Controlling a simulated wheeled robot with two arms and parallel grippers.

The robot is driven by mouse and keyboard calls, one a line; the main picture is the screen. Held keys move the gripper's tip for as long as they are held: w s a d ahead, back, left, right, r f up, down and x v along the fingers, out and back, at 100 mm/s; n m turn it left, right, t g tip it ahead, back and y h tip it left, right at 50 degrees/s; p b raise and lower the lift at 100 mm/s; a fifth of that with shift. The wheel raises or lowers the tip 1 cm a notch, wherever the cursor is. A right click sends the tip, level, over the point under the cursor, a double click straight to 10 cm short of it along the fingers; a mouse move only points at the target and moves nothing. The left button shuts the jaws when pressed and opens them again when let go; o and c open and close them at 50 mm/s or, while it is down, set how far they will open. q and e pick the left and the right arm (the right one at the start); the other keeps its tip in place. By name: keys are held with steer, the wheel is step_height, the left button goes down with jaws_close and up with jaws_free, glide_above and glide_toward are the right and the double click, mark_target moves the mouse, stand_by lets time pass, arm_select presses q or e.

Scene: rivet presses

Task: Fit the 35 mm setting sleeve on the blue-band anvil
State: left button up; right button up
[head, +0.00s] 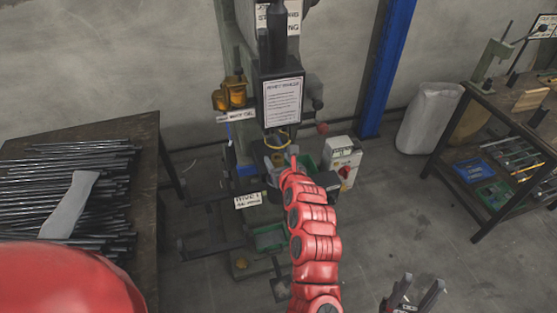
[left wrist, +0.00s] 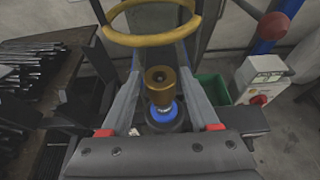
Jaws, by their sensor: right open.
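In the left wrist view, a brass-coloured sleeve (left wrist: 159,90) with a dark hole in its top stands upright over the blue-band anvil (left wrist: 162,113). The blue band shows just below it, above a dark round base. The sleeve's size cannot be read. My left gripper (left wrist: 160,74) has its two grey fingers on either side of the sleeve, with a narrow gap showing at each side. In the head view, my left gripper (head: 284,164) is at the press, small and partly hidden by my red arm. My right gripper (head: 415,298) is open and empty at the bottom right.
A yellow ring guard (left wrist: 153,30) hangs above the sleeve. The press (head: 283,100) stands behind. A switch box (head: 343,160) and green bin (left wrist: 211,90) are right of it. A table of dark rods (head: 70,180) is left, a workbench (head: 510,115) right.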

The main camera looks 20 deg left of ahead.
arm_select(q)
steer(key=shift+o, duration=1.2)
steer(key=b+v, duration=0.3)
steer(key=v, duration=1.4)
steer(key=shift+s+d, duration=0.1)
steer(key=shift+s, duration=0.05)
